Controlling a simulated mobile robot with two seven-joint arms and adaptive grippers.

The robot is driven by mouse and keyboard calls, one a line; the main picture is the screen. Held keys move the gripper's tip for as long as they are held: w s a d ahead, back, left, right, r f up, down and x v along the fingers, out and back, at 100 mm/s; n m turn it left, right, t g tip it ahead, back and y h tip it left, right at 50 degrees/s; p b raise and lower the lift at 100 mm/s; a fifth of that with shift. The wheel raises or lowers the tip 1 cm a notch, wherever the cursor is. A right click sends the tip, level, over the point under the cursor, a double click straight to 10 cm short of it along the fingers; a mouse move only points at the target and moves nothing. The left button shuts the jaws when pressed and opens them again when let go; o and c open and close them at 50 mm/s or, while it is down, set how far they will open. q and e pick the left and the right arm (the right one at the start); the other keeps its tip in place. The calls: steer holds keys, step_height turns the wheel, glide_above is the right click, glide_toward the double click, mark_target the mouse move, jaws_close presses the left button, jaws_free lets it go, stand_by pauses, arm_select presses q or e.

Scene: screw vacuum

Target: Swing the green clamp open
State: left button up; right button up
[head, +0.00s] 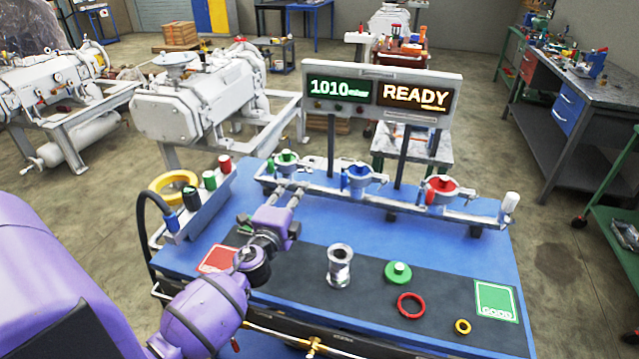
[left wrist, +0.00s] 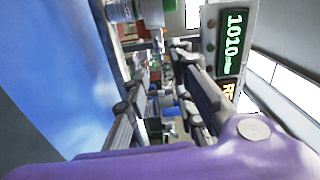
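The green clamp (head: 285,157) sits at the left end of a metal rail along the back of the blue bench (head: 420,235). My left gripper (head: 288,187) comes in from the front left, with its two fingertips close below the clamp in the head view. The fingers are apart with nothing clearly between them. They also show apart in the left wrist view (left wrist: 165,88). I cannot tell whether a finger touches the clamp. My right gripper is not in view.
A blue clamp (head: 359,171) and a red clamp (head: 441,186) stand further right on the rail. A display panel (head: 380,90) rises behind it.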

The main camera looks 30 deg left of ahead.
mark_target(305, 173)
arm_select(q)
steer(key=x, duration=0.6)
steer(key=shift+w+a+f, duration=0.1)
steer(key=shift+w+a, duration=0.1)
steer(key=shift+w, duration=0.05)
steer(key=shift+w+a, duration=0.1)
steer(key=shift+w, duration=0.65)
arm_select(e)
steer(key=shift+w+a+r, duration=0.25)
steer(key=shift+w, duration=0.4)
arm_select(q)
jaws_close()
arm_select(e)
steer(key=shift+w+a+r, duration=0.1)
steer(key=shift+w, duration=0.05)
